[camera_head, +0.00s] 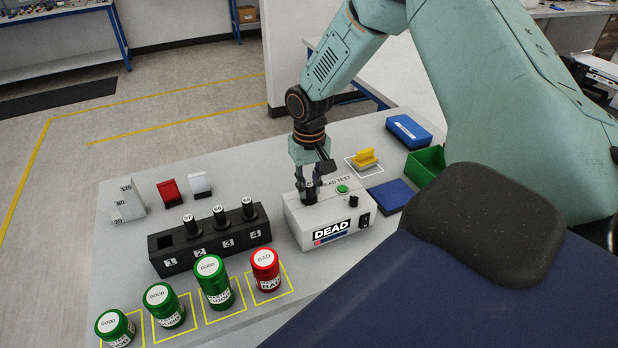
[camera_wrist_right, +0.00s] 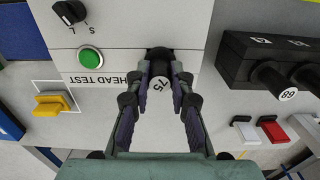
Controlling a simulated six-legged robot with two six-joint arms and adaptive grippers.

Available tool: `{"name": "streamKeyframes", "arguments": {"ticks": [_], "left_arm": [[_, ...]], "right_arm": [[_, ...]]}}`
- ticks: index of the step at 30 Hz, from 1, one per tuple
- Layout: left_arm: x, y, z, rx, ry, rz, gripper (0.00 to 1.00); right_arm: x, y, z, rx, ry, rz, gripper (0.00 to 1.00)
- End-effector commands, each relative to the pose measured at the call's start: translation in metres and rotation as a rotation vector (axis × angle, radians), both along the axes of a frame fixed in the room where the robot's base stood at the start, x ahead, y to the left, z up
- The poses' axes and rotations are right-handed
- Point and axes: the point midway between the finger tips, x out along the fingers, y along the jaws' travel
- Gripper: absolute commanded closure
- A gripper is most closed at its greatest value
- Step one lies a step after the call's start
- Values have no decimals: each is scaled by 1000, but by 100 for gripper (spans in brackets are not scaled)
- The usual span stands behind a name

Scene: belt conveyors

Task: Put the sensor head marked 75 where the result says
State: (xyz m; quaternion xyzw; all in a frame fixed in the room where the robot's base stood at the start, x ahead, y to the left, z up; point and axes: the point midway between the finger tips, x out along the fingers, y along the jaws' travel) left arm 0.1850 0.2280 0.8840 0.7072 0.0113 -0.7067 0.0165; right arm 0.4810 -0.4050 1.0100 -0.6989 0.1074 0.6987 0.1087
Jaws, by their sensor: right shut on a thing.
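The sensor head marked 75 (camera_wrist_right: 158,84) is a black cylinder with a white label, held between the fingers of my right gripper (camera_wrist_right: 160,92). Its far end meets the dark socket on the white HEAD TEST box (camera_wrist_right: 110,110); I cannot tell how deep it sits. In the head view my right gripper (camera_head: 311,190) is over the left of the test box (camera_head: 300,232). The box's display (camera_head: 332,232) reads DEAD. A red-capped jar marked BAD (camera_head: 266,270) and green-capped jars marked GOOD (camera_head: 213,280) stand in front. My left gripper is not in view.
A black rack (camera_head: 205,247) has slots 1 to 4; slot 1 is empty, the others hold heads. A red block (camera_head: 170,193), a white block (camera_head: 199,186) and a stepped gauge (camera_head: 130,200) stand behind it. A yellow block (camera_head: 365,158), blue boxes and a green bin (camera_head: 424,166) lie right.

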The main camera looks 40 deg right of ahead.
Motion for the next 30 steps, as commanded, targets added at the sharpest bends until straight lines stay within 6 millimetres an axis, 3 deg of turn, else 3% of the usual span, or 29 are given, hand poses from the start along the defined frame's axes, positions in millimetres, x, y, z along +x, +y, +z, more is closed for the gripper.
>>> {"name": "streamKeyframes", "arguments": {"ticks": [30], "left_arm": [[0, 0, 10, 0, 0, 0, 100]], "right_arm": [[1, 0, 8, 0, -4, 0, 100]]}}
